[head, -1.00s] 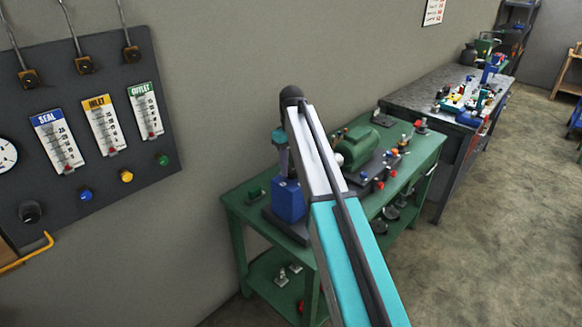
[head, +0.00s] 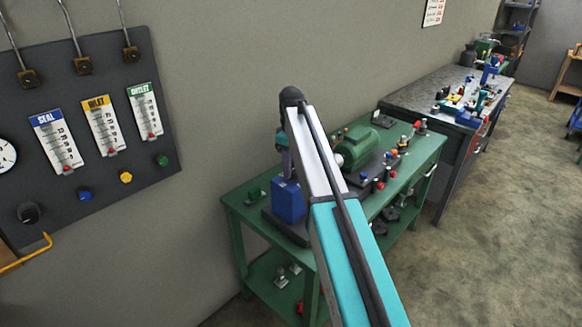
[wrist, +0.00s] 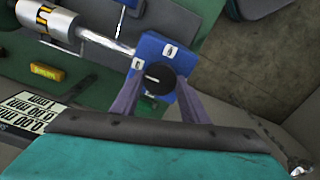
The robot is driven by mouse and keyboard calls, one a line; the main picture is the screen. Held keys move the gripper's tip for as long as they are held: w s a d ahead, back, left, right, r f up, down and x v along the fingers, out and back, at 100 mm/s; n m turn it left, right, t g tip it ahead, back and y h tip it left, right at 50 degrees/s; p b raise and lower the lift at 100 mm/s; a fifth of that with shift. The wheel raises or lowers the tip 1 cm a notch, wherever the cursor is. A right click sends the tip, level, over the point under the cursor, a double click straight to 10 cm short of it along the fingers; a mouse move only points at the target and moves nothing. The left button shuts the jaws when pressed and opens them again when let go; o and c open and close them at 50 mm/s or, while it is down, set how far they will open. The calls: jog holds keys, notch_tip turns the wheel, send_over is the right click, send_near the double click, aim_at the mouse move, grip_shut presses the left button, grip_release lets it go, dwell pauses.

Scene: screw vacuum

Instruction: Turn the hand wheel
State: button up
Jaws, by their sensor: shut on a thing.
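The hand wheel (wrist: 160,78) shows in the wrist view as a small round black disc with a pale mark, on top of a blue block (wrist: 178,52). My gripper (wrist: 160,88) has its two purple fingers on either side of the wheel, shut on it. In the head view the blue block (head: 288,202) stands on the left end of a green bench (head: 236,206). My gripper (head: 284,166) reaches down onto the block's top there, and the wheel is hidden by my arm.
A silver pipe (wrist: 105,42) joins the blue block. A green motor (head: 362,145) and several small colored knobs stand on the bench to the right. A gauge panel (head: 100,190) hangs on the left wall.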

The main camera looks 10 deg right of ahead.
jog(key=shift+s, duration=0.15)
jog(key=o, duration=1.1)
jog(key=shift+r, duration=0.15)
jog(key=shift+r, duration=0.5)
notch_tip(320, 180, up, 12)
jog(key=b, duration=0.3)
jog(key=shift+r+b, duration=0.25)
jog(key=shift+b, duration=0.15)
